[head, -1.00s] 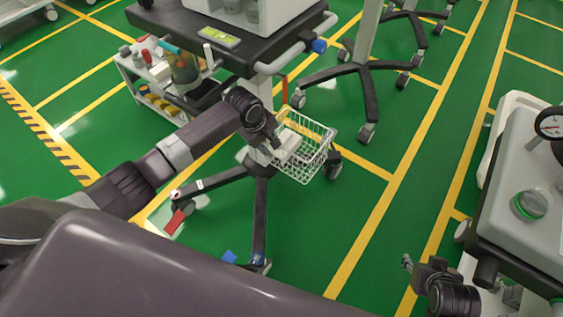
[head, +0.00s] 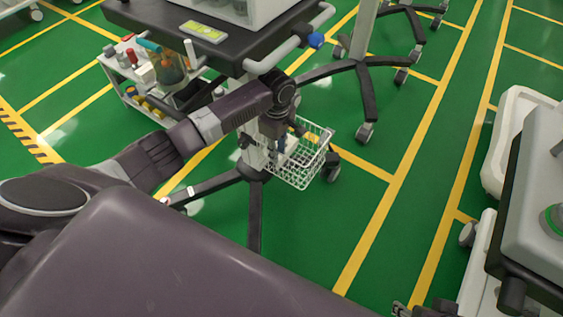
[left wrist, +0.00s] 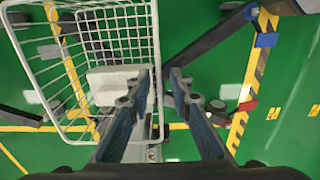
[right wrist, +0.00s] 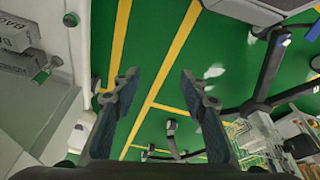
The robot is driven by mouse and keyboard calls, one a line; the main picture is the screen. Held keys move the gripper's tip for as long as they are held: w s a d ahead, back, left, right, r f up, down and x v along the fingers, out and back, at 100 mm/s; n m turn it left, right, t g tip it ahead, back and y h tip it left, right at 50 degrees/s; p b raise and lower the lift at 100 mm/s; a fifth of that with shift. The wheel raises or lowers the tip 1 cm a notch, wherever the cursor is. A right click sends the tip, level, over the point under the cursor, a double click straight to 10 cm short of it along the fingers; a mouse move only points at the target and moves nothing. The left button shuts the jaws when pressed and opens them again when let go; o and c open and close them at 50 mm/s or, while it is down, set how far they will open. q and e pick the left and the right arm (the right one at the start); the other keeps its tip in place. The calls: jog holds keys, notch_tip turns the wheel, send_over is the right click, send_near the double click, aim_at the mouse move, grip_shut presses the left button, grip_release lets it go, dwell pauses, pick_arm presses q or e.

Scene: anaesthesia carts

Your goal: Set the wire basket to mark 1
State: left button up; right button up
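The white wire basket (head: 296,167) hangs low beside the column of the dark-topped cart. It also shows in the left wrist view (left wrist: 75,72), with a white block (left wrist: 112,84) at its side. My left gripper (head: 272,150) is over the basket's left side, its fingertips partly hidden. In the left wrist view the gripper (left wrist: 161,76) is open, and the basket's near edge appears between or just beside its fingers; contact cannot be told. My right gripper (right wrist: 158,76) is open and empty above the floor, away from the basket. I cannot make out mark 1.
The cart (head: 250,45) with a side rail stands behind the basket, its legs spreading below. A side shelf (head: 150,80) with bottles is at the left. Another wheeled stand (head: 365,95) is behind. A grey-white machine (head: 535,170) stands at the right. Green floor between is clear.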

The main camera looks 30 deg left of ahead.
aim_at(278, 176)
pick_arm(q)
notch_tip(278, 176, down, 6)
jog(key=shift+r+b, duration=0.1)
jog(key=shift+b, duration=0.85)
pick_arm(e)
jog(key=w+a+r+t, duration=0.1)
jog(key=w+t, duration=0.1)
jog(key=w, duration=0.3)
jog(key=w+a+r+t+y, duration=0.1)
jog(key=w+a+r+t, duration=0.1)
jog(key=w, duration=0.3)
jog(key=shift+w+r+t, duration=0.25)
jog(key=shift+t, duration=0.25)
jog(key=shift+a, duration=0.1)
pick_arm(q)
grip_shut()
